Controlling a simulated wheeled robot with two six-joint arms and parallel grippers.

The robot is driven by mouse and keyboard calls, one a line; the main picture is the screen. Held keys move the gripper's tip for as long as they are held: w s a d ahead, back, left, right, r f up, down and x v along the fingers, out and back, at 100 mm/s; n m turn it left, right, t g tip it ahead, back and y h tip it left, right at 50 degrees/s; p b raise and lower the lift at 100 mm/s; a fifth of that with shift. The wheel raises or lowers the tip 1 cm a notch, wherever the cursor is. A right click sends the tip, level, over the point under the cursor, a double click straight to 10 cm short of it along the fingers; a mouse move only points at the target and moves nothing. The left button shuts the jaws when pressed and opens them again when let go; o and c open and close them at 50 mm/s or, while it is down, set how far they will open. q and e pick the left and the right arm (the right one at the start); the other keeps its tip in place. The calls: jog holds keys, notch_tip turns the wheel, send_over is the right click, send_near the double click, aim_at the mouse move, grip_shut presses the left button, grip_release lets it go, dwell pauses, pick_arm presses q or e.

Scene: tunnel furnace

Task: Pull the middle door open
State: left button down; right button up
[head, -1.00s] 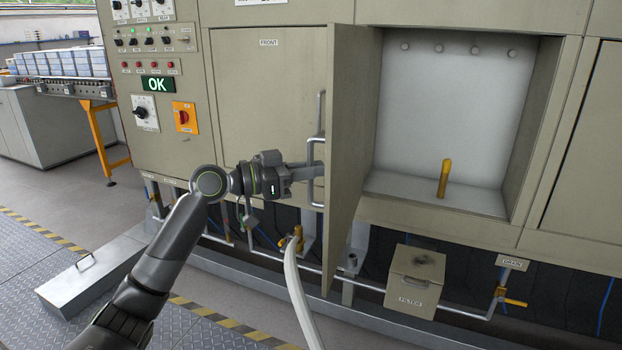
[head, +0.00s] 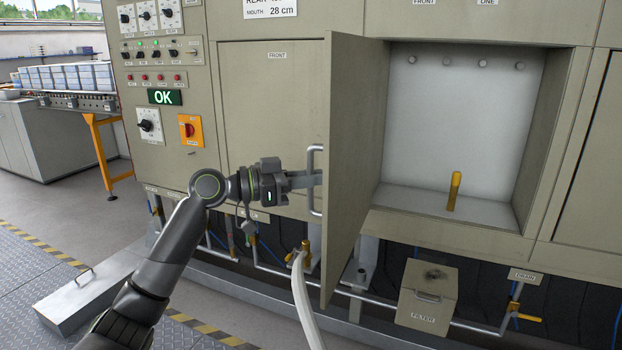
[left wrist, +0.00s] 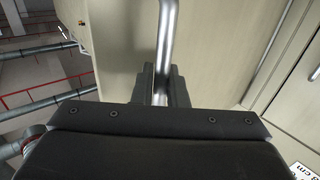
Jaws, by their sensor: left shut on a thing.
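The middle door (head: 353,165) is a beige metal panel standing swung out from its opening, with its inner face toward me in the head view. Its silver bar handle (head: 311,205) is on the outer face, near the free edge. My left gripper (head: 308,179) is shut on this handle; the door edge partly hides the fingertips. In the left wrist view the handle (left wrist: 167,40) runs down between the dark fingers (left wrist: 158,88). The opened recess (head: 455,130) shows pale walls and a yellow upright peg (head: 454,190) on its floor. My right gripper is not in view.
A closed door marked FRONT (head: 265,110) is left of the open door. A pale hose (head: 304,300) and yellow valve (head: 303,253) are below. A filter box (head: 427,295) sits under the recess. A low metal box (head: 90,290) lies on the floor at left.

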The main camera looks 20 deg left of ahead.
pick_arm(q)
jog(key=c, duration=1.6)
grip_release()
jog(key=shift+o, duration=0.2)
